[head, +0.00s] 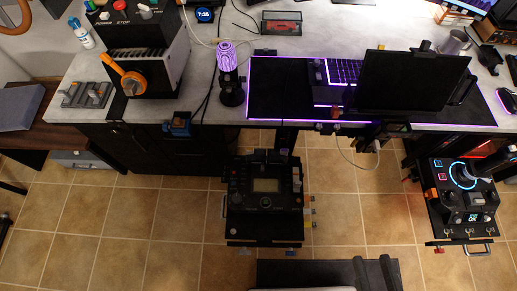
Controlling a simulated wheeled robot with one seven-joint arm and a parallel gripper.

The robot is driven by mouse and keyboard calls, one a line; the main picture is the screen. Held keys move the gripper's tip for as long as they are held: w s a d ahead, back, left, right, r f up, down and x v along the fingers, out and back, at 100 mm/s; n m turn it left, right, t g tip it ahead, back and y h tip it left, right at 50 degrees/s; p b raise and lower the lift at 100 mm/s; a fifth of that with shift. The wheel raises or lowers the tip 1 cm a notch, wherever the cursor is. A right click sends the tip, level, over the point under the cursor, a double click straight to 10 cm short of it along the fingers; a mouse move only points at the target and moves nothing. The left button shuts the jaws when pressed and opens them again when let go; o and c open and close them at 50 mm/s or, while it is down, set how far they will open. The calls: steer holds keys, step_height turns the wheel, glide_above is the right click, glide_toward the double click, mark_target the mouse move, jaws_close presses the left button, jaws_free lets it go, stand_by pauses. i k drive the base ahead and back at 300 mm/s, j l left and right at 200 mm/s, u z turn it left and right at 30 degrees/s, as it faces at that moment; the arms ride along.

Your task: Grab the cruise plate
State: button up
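Nothing in the head view is clearly readable as the cruise plate, so I cannot tell which part it is. A black control panel with a small screen and knobs (265,204) sits low in front of the desk at the centre. Another black panel with a glowing blue ring and a joystick (462,205) is at the right. A grey plate with small levers (87,95) lies on the desk's left end, beside a throttle box with an orange handle (128,77).
A pale desk (215,50) runs across the back. It carries a purple microphone (228,70), a dark monitor (413,80) on a purple-edged mat (275,105), and a bottle (80,34). A cable hangs below the desk. Tiled floor (150,220) is clear at the left.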

mark_target(296, 183)
steer(key=k+j, duration=0.15)
steer(key=j, duration=0.25)
steer(key=u, duration=1.3)
steer(key=k+l+u, duration=0.15)
steer(key=k+l, duration=0.15)
steer(key=l, duration=0.15)
steer(key=k+l+u, duration=0.15)
steer(key=k+l, duration=0.15)
steer(key=l, duration=0.15)
